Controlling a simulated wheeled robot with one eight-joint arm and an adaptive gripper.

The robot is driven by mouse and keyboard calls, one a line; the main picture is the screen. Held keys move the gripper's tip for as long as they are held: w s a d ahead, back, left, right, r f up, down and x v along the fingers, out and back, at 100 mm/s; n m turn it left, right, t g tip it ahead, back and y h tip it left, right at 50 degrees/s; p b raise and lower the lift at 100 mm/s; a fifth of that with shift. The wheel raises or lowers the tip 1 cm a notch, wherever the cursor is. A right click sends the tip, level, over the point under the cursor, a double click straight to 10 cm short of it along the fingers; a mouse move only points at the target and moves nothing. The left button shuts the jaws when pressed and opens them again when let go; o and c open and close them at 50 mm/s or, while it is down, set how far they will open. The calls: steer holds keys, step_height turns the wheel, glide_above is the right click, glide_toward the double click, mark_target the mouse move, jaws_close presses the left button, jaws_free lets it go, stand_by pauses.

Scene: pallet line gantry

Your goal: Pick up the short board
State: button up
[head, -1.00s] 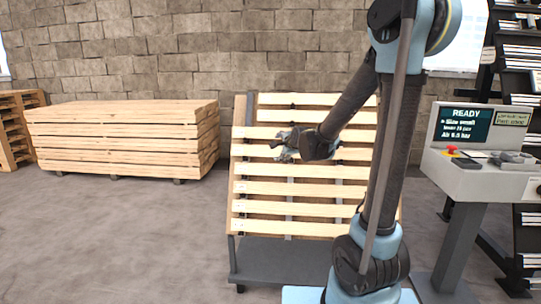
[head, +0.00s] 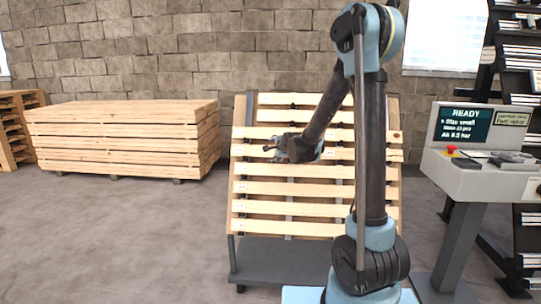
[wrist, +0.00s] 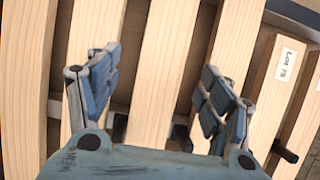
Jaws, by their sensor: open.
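Several pale boards lie across a tilted slatted rack (head: 285,250). I cannot tell for certain which is the short board. My gripper (head: 268,151) is in front of the rack's upper left half, empty. In the wrist view my gripper (wrist: 160,68) is open, its two blue-grey fingers spread either side of one plain board (wrist: 168,60). Contact with it cannot be made out. My arm hides part of the boards in the head view.
A control console (head: 485,160) with a screen reading READY stands to the right of my arm. A dark shelf rack (head: 520,90) is behind it. A large stack of planks (head: 120,140) stands at the left by the block wall. The floor at left front is clear.

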mark_target(270, 152)
steer(key=shift+x, duration=2.65)
steer(key=shift+a+r, duration=0.15)
steer(key=c, duration=1.3)
